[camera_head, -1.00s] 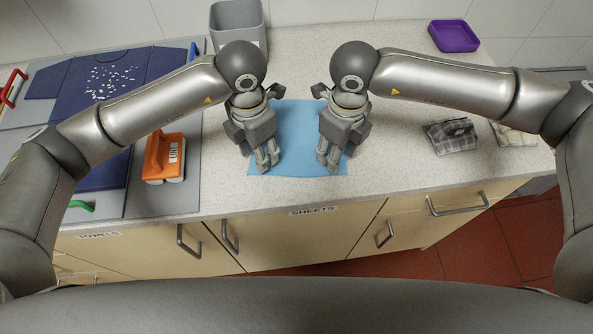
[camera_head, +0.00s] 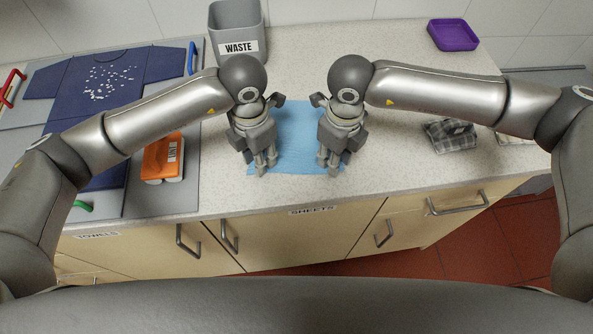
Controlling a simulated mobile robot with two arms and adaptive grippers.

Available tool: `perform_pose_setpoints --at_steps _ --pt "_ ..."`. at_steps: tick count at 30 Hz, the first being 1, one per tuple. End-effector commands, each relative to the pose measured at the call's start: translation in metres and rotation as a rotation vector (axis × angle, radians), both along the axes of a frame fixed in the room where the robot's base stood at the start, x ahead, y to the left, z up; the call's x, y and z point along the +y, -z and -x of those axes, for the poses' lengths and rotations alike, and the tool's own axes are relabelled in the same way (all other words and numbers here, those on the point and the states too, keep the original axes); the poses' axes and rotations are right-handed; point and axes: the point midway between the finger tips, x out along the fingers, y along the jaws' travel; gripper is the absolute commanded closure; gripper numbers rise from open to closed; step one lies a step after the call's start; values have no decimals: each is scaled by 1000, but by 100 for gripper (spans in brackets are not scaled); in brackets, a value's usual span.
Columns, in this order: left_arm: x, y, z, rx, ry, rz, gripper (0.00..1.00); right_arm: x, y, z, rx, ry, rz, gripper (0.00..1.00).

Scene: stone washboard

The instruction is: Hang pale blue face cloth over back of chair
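The pale blue face cloth (camera_head: 297,135) lies flat on the speckled counter, between and partly under my two grippers. My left gripper (camera_head: 266,168) points down at the cloth's front left part. My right gripper (camera_head: 328,167) points down at its front right part. The fingers of each gripper are close together, and I cannot tell whether they pinch the cloth or only rest at it. The grippers and wrists hide the cloth's side edges. No chair is in view.
A grey waste bin (camera_head: 237,32) stands behind my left arm and a purple tray (camera_head: 453,35) at the back right. A folded checked cloth (camera_head: 451,136) lies to the right.

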Motion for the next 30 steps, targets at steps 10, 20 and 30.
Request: perform_pose_setpoints --at_steps 10,20,30 --pt "1 3 1 2 -1 -2 98 -1 2 0 2 0 2 98" --pt "1 3 1 3 0 -3 100 -1 3 0 1 1 3 100" --pt "1 3 1 3 0 -3 100 -1 3 0 2 1 4 100"
